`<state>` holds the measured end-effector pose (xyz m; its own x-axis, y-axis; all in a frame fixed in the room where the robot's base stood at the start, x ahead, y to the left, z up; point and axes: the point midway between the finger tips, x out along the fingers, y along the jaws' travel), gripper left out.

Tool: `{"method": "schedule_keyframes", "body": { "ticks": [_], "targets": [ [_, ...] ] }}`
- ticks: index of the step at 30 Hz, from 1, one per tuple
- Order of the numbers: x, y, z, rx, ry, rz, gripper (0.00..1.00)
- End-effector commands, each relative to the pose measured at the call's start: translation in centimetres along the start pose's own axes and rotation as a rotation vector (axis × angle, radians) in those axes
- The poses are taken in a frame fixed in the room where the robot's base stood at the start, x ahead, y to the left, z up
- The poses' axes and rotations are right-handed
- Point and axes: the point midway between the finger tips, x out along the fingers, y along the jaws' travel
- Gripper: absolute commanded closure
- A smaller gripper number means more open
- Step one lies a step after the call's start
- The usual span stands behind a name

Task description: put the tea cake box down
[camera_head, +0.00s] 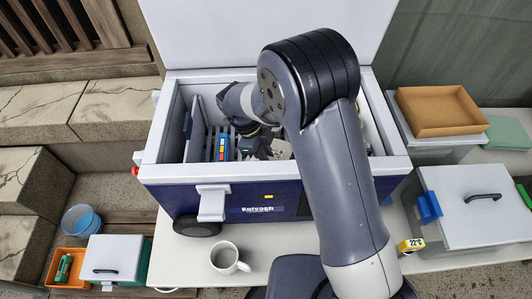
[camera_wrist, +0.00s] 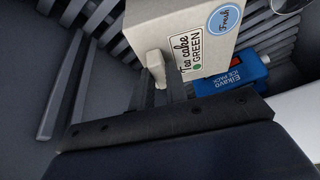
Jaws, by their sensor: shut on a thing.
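The tea cake box (camera_wrist: 160,25) is pale, with a "Tea cake GREEN" label and a round blue "Fresh" sticker, in the wrist view. My gripper (camera_wrist: 160,88) is shut on the light knob on the box's side. In the head view my gripper (camera_head: 258,148) reaches down inside the open cool box (camera_head: 165,172), which has white rims and a dark blue front. My arm hides much of the cool box's inside there, and I cannot clearly make out the tea cake box. Whether its underside touches anything is hidden.
The cool box's raised lid (camera_head: 200,35) stands behind.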

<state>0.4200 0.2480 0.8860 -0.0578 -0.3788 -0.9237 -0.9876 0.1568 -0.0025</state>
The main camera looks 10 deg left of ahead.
Motion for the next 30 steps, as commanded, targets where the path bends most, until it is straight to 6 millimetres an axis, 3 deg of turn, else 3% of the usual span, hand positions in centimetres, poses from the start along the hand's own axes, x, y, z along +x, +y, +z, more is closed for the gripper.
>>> {"method": "schedule_keyframes", "body": {
  "ticks": [3, 4, 12, 23, 30],
  "targets": [
    [0.3, 0.0, 0.1, 0.000, 0.000, -0.001, 1.00],
    [0.2, 0.0, 0.1, 0.000, 0.000, 0.000, 0.84],
    [0.2, 0.0, 0.1, 0.000, 0.000, 0.000, 0.64],
    [-0.6, -0.1, 0.1, 0.000, -0.003, -0.003, 0.64],
    [-5.5, -0.1, 0.2, -0.001, -0.006, -0.005, 0.64]
  ]
}}
